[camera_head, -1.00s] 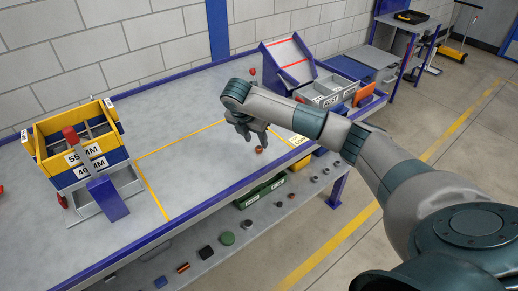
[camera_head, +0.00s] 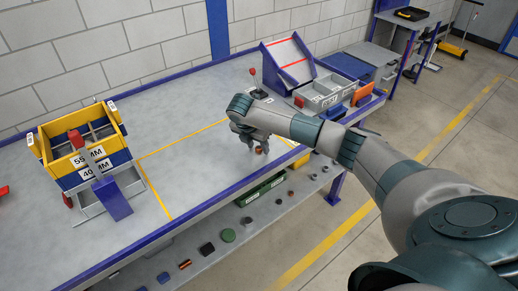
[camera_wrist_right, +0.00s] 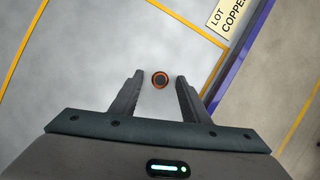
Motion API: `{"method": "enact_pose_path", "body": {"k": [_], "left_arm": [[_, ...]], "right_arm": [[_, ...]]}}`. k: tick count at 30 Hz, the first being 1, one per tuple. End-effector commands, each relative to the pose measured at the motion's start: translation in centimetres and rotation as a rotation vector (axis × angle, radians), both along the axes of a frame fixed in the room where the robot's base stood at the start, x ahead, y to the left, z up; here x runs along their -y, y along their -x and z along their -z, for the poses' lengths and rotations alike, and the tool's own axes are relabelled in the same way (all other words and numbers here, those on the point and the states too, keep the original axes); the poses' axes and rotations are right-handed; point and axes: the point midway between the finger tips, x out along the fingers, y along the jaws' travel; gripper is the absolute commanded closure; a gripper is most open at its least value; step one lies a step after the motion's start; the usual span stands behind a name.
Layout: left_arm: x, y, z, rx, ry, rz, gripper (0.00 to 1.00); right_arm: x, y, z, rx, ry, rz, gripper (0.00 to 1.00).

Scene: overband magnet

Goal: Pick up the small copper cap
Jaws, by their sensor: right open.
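The small copper cap (camera_wrist_right: 160,80) is a round copper-coloured ring with a dark centre on the grey bench top. In the right wrist view it lies between the tips of my right gripper (camera_wrist_right: 157,88), with a gap to each finger. In the head view the cap (camera_head: 259,150) shows just beside the fingers of my right gripper (camera_head: 254,147), which points down close above the bench. The right gripper is open and empty. My left gripper is not in view.
A yellow and blue sorting box (camera_head: 84,156) stands at the bench's left. A sloped blue rack (camera_head: 289,64) and grey bins (camera_head: 324,92) stand at the back right. A copper lot label (camera_wrist_right: 231,14) lies near the blue bench edge (camera_wrist_right: 236,60). The middle of the bench is clear.

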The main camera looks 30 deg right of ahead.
Motion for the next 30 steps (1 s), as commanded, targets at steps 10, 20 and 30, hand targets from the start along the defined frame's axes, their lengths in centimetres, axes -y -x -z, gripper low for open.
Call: {"method": "enact_pose_path", "body": {"k": [10, 20, 30], "left_arm": [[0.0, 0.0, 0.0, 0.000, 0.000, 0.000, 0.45], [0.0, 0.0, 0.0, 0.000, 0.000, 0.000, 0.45], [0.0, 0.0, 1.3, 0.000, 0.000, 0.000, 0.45]], "right_arm": [[0.0, 0.0, 0.0, 0.000, 0.000, 0.000, 0.84], [0.0, 0.0, -0.1, 0.000, 0.000, 0.000, 1.00], [0.1, -0.1, -1.8, 0.004, 0.001, 0.001, 1.00]]}}
